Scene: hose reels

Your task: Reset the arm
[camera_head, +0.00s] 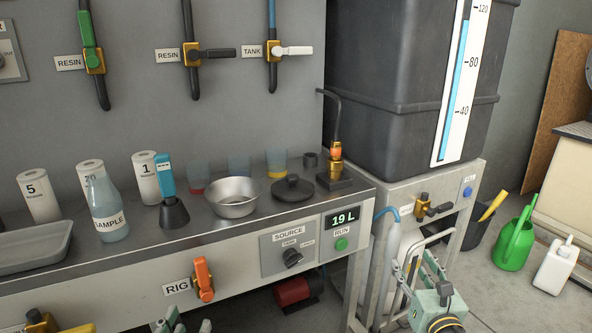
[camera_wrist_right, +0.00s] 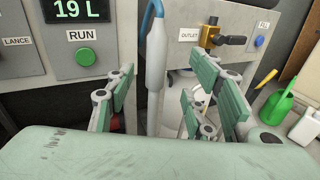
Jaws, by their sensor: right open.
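My right gripper (camera_head: 416,268) is low at the right of the head view, in front of the metal stand. In the right wrist view its green-padded fingers (camera_wrist_right: 170,95) are spread apart, with nothing held between them. A pale lance-like handle on a blue hose (camera_wrist_right: 155,50) hangs beyond the fingers; it also shows in the head view (camera_head: 392,240). My left gripper (camera_head: 184,326) just enters at the bottom edge of the head view, below the bench front. Only its tips show, so its opening is unclear.
The bench (camera_head: 110,270) carries a sample bottle (camera_head: 107,215), a steel bowl (camera_head: 232,203), a black lid (camera_head: 292,189) and several cups. An orange RIG handle (camera_head: 203,278) juts from its front. The dark tank (camera_head: 405,90) stands right; a green watering can (camera_head: 514,243) is on the floor.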

